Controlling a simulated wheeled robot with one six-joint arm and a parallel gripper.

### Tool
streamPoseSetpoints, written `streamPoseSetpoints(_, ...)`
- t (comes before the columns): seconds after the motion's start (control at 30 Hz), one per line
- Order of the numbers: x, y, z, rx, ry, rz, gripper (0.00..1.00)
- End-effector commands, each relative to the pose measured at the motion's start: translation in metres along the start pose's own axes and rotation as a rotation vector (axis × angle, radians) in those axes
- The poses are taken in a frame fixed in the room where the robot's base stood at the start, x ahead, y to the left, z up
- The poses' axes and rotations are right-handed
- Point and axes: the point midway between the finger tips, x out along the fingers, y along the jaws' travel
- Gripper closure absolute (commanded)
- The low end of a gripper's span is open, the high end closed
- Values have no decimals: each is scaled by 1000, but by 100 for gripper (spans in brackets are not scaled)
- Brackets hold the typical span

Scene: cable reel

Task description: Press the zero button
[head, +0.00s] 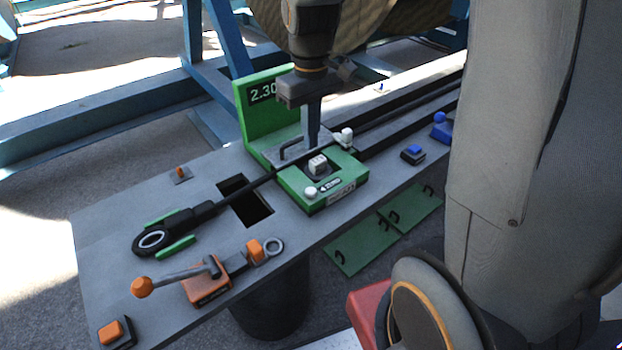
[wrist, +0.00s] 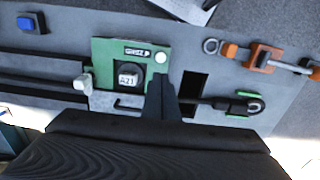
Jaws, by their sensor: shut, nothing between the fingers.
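The green measuring device (head: 290,180) sits on the grey bench, with a raised back panel whose display reads about 2.30. A round white button (head: 310,193) is on its front left corner beside a small dark-on-white label; in the wrist view the button (wrist: 160,57) is at the device's upper right. A white block marked A21 (wrist: 129,74) sits in a dark recess in the device. My gripper (head: 312,140) points down, shut and empty, behind the block and apart from the button. In the wrist view my gripper (wrist: 161,82) is near the device's lower right edge.
A grey handle (head: 292,150) and a white knob (head: 347,135) are near my fingers. An orange lever (head: 180,279) stands front left; a blue button (head: 413,151) is at right.

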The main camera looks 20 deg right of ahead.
Motion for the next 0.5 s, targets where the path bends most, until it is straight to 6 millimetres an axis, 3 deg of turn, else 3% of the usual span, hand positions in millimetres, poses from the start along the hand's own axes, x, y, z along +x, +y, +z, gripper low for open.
streamPoseSetpoints(0.17,18,0,2,1,-5,-2,100)
streamPoseSetpoints(0.5,76,-1,2,1,-6,-2,100)
